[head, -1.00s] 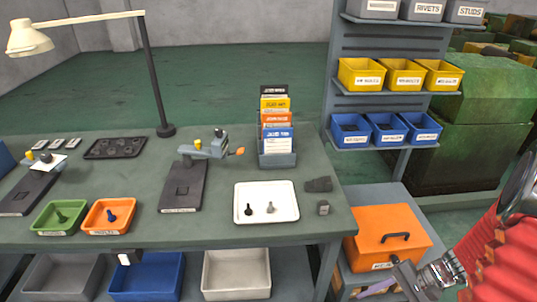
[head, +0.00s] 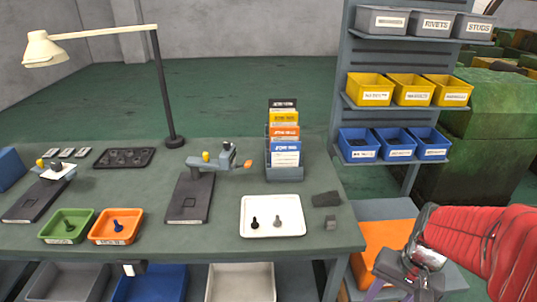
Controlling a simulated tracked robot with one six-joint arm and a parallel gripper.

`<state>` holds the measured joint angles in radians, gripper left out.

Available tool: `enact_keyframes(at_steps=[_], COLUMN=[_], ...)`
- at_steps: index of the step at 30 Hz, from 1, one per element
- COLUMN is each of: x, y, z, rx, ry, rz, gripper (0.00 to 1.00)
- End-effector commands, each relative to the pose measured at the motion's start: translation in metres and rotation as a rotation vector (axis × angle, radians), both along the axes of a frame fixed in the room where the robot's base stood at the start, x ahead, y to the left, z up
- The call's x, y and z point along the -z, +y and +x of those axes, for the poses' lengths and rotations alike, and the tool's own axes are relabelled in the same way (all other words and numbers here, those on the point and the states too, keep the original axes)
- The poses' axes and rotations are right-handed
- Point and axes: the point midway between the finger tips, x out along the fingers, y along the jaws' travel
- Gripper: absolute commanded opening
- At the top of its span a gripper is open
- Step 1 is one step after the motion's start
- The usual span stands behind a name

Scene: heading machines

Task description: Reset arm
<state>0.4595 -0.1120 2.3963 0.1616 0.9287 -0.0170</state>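My red-sleeved arm reaches in from the right edge of the head view. My gripper (head: 392,289) is at the lower right, pointing down and to the left. The green workbench (head: 225,242) is to the left of my gripper.
A white tray (head: 257,230) with two small headed parts is near the bench's right end. Green (head: 49,236) and orange trays (head: 102,240) are at left. A shelf rack (head: 356,179) with several bins stands behind my arm. The floor behind the bench is clear.

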Motion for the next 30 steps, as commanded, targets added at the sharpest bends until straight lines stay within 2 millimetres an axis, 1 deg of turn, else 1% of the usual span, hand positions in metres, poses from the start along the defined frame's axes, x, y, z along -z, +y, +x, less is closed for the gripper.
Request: enact_keyframes(at_steps=[1,3,14,20,27,30], x=[-0.008,-0.018,-0.066,-0.094,-0.130,-0.142], y=[0.004,0.008,0.034,0.054,0.085,0.096], z=[0.000,0.000,-0.003,-0.007,-0.011,-0.012], rx=[-0.028,-0.063,-0.245,-0.334,-0.426,-0.460], ry=[-0.022,-0.050,-0.207,-0.308,-0.449,-0.496], rz=[-0.026,-0.059,-0.201,-0.250,-0.274,-0.277], gripper=[0.43,0.43,0.43,0.43,0.43,0.43])
